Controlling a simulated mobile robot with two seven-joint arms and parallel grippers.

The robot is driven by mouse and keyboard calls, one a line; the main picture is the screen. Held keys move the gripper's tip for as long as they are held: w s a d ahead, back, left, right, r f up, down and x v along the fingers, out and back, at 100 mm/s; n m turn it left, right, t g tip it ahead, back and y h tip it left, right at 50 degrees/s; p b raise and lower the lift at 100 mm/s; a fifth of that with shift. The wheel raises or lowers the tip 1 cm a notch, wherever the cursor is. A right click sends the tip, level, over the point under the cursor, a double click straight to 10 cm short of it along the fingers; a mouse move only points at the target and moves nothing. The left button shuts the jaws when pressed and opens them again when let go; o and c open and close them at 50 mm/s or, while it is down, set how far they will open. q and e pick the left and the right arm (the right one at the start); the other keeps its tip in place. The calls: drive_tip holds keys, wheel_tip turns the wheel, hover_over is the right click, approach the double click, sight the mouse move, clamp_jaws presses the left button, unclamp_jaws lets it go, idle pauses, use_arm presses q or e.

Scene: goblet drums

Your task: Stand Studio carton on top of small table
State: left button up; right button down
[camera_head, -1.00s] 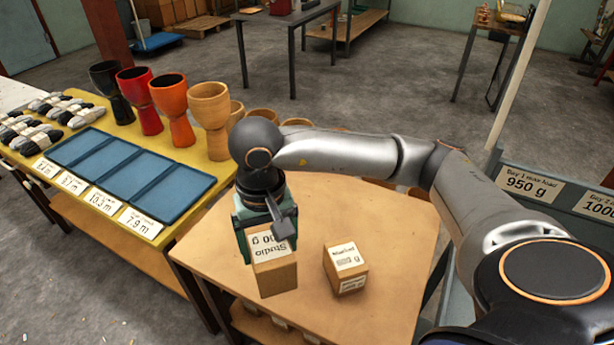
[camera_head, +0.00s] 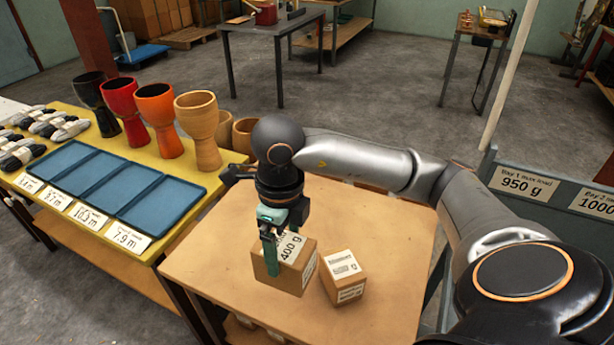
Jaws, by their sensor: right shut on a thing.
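The Studio carton (camera_head: 294,268) is a brown box with a white label reading 400 g; the rest of the label is hidden behind my gripper. My right gripper (camera_head: 273,250) is shut on it from above, with a green finger down its near left side. The carton is at or just above the light wooden top of the small table (camera_head: 385,235); I cannot tell whether its base touches. It looks nearly upright. My left gripper is out of view.
A smaller labelled carton (camera_head: 344,278) stands close to the right of the held one. A yellow table (camera_head: 68,210) at left bears blue trays (camera_head: 160,207), rope bundles and several goblet drums (camera_head: 199,130). A grey load bay (camera_head: 540,190) is at right. The table's right part is clear.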

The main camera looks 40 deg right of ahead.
sight(302, 239)
drive_tip(key=m, duration=0.2)
drive_tip(key=d+m, duration=0.1)
drive_tip(key=m, duration=0.1)
drive_tip(key=shift+s+f+m, duration=0.1)
drive_tip(key=shift+s+m, duration=0.1)
drive_tip(key=shift+m, duration=0.2)
drive_tip(key=m, duration=0.4)
drive_tip(key=shift+s+d+f+m+b, duration=0.1)
drive_tip(key=shift+s+d+m+b, duration=0.05)
drive_tip(key=shift+d+m+b, duration=0.2)
drive_tip(key=m, duration=0.4)
drive_tip(key=shift+s+d, duration=0.15)
drive_tip(key=shift+d, duration=0.2)
drive_tip(key=m, duration=0.4)
drive_tip(key=shift+d+m, duration=0.25)
drive_tip(key=shift+d, duration=0.15)
drive_tip(key=shift+w+d+f, duration=0.3)
drive_tip(key=shift+w+f, duration=1.85)
drive_tip(key=shift+w, duration=0.1)
drive_tip(key=shift+w+d+f, duration=0.35)
drive_tip(key=shift+w+f, duration=1.85)
drive_tip(key=shift+w, duration=0.1)
drive_tip(key=shift+w+d+f, duration=0.3)
drive_tip(key=shift+w+f, duration=1.85)
drive_tip(key=shift+w, duration=0.1)
